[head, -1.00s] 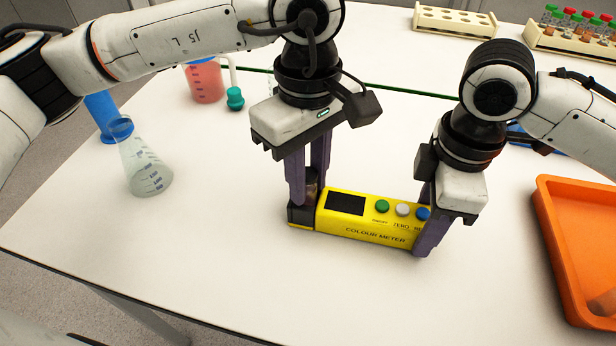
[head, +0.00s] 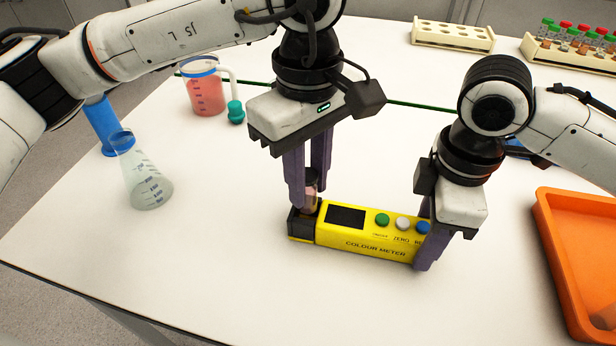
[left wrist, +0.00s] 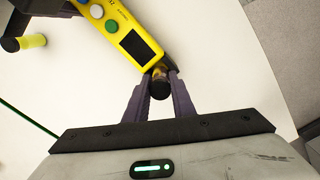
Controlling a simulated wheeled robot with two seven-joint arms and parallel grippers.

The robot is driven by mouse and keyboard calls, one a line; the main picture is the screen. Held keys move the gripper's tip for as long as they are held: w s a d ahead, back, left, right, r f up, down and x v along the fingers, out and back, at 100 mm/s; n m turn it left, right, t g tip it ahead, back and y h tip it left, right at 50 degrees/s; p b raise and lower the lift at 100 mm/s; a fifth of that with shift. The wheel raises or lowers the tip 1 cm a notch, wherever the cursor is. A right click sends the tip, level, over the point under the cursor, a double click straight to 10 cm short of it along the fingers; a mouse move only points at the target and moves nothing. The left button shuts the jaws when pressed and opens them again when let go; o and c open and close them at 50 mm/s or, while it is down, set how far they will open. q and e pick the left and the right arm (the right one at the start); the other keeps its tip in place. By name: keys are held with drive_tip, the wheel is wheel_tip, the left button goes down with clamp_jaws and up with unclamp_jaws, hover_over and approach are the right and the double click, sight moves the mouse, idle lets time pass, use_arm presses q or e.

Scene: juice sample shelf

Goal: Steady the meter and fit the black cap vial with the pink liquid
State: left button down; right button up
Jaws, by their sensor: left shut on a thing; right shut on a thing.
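The yellow colour meter (head: 368,247) lies on the white table with a dark screen, three buttons and a black block at its left end. It also shows in the left wrist view (left wrist: 112,22). My left gripper (head: 308,200) is shut on a black cap vial (head: 310,203) above the meter's black end; its black cap shows between the fingers in the left wrist view (left wrist: 160,88). The vial is upright; its lower end is at the black block, and I cannot tell how deep it sits. My right gripper (head: 424,240) is shut on the meter's right end.
An orange tray (head: 552,235) stands at the right. A glass flask (head: 147,185), a blue cylinder (head: 102,125) and a jug of red liquid (head: 206,95) stand at the left. Vial racks (head: 452,36) are at the back. The table's front is clear.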

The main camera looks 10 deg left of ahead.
sight(308, 196)
use_arm(q)
drive_tip(key=shift+f, duration=1.75)
idle(0.7)
drive_tip(key=shift+r, duration=0.15)
drive_tip(key=shift+r, duration=1.6)
drive_tip(key=c, duration=1.4)
unclamp_jaws()
drive_tip(key=shift+c, duration=0.2)
wheel_tip(308, 196, up, 12)
